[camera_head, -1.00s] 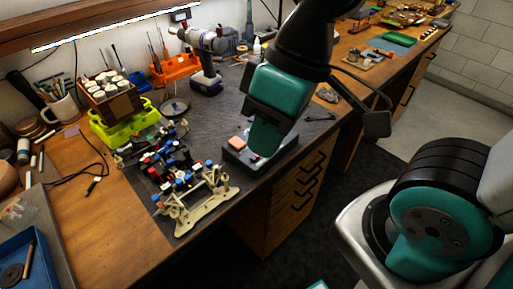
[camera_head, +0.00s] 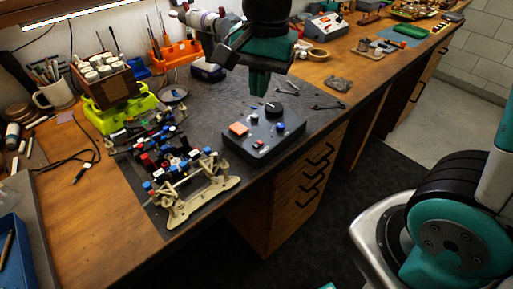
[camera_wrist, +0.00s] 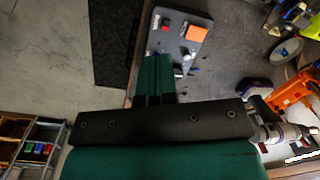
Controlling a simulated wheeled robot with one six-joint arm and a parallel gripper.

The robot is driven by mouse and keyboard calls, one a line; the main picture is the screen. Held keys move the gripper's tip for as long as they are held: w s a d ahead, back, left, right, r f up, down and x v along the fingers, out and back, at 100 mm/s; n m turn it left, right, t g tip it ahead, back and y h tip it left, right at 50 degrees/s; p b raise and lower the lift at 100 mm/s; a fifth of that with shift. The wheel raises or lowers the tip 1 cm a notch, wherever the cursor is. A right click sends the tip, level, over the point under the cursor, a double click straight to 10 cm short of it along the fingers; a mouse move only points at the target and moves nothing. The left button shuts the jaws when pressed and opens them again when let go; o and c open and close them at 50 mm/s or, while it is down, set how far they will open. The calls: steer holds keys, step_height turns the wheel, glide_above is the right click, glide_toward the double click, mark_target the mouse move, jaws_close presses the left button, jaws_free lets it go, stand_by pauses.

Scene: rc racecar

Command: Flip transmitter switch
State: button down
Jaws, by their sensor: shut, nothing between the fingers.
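The transmitter is a dark grey box (camera_head: 275,141) near the bench's front edge in the head view. I cannot tell the switch's position. My gripper (camera_head: 259,92) is shut and empty, pointing down at the box's far side, just above or behind the knob. In the wrist view, my shut fingers (camera_wrist: 154,73) cover part of the box (camera_wrist: 171,40); its orange pad shows beyond the fingertips.
The racecar chassis (camera_head: 175,165) stands left of the box on the dark mat. A lime-green tray (camera_head: 118,112), an orange tool holder (camera_head: 176,55) and a drill (camera_head: 203,25) are behind. Two small metal tools (camera_head: 327,106) lie to the right. The bench's front edge is close.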

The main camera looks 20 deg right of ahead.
mark_target(256, 145)
steer(key=w+f+m, duration=0.1)
steer(key=w+m, duration=0.1)
steer(key=w+d+f+m+h+b, duration=0.1)
steer(key=m, duration=0.1)
steer(key=shift+w+f+m, duration=0.4)
step_height(256, 145, down, 14)
steer(key=shift+p, duration=0.6)
